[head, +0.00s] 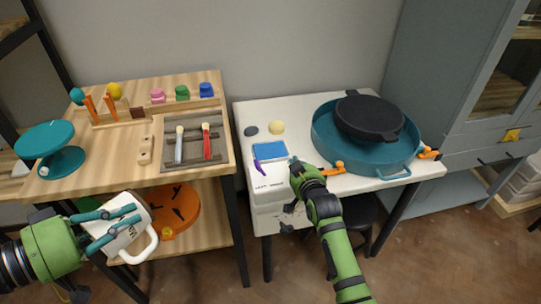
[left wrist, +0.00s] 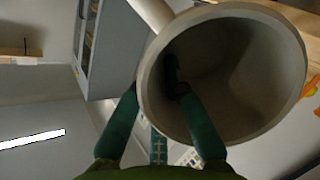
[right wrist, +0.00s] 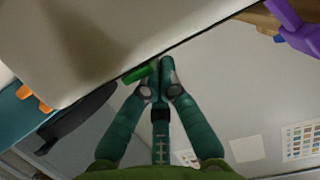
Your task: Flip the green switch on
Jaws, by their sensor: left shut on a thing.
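A small green piece, which looks like the green switch (right wrist: 138,74), shows in the right wrist view at the edge of a pale surface. It is just left of the fingertips of my right gripper (right wrist: 160,66); I cannot tell whether they touch. My right gripper's fingers are together with nothing seen between them. In the head view my right gripper (head: 296,168) is over the front left of the white table (head: 350,183), and the switch is not clearly visible. My left gripper (head: 125,222) is shut on a white mug (head: 132,241), with one finger inside it (left wrist: 225,70).
The white table holds a teal tray (head: 325,128) with a dark pan (head: 368,118), a blue sponge-like block (head: 270,150) and a purple item (head: 258,166). The wooden table (head: 108,168) holds a teal stand (head: 45,140), brushes and coloured pieces. A grey cabinet (head: 425,70) stands right.

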